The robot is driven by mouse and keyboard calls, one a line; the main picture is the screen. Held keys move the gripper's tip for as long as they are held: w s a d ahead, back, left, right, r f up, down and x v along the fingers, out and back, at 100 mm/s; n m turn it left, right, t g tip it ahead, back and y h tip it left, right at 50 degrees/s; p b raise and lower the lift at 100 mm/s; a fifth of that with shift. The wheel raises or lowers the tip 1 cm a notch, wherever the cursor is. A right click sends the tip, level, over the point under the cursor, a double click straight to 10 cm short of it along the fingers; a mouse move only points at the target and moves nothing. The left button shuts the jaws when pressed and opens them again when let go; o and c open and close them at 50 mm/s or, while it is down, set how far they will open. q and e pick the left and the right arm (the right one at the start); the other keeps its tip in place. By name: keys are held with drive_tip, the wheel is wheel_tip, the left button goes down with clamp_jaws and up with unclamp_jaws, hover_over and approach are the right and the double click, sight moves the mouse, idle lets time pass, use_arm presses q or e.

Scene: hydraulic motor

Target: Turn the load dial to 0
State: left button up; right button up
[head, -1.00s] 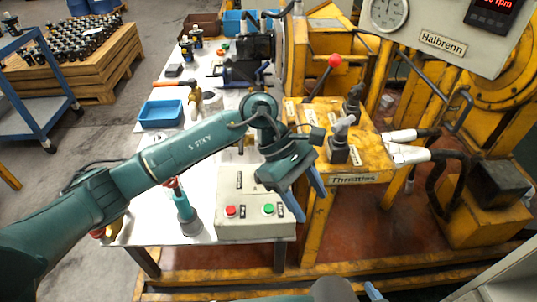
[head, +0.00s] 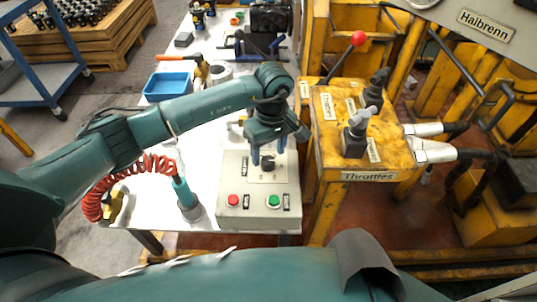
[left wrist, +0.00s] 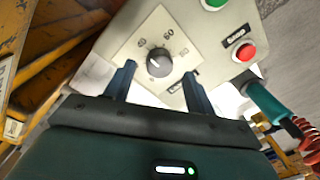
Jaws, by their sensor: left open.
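The load dial (left wrist: 159,62) is a dark round knob on a pale scale plate with printed numbers, on top of a grey control box (head: 231,201). The dial also shows in the head view (head: 267,163). A small white mark shows on the knob, but its exact reading is unclear. My left gripper (head: 268,154) is above the box's back part, pointing down. In the left wrist view its open fingers (left wrist: 159,73) are on either side of the dial's near edge, apart from the knob. My right gripper is not in view.
A red button (head: 233,200) and a green button (head: 273,201) sit on the box's front part. A teal tool with a red coiled hose (head: 185,194) stands to the left. The yellow throttle stand (head: 348,178) is close on the right. A blue tray (head: 166,87) lies farther back.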

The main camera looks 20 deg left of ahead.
sight(268, 163)
use_arm(q)
drive_tip(key=shift+f, duration=1.35)
drive_tip(key=shift+c, duration=0.3)
drive_tip(key=c, duration=0.9)
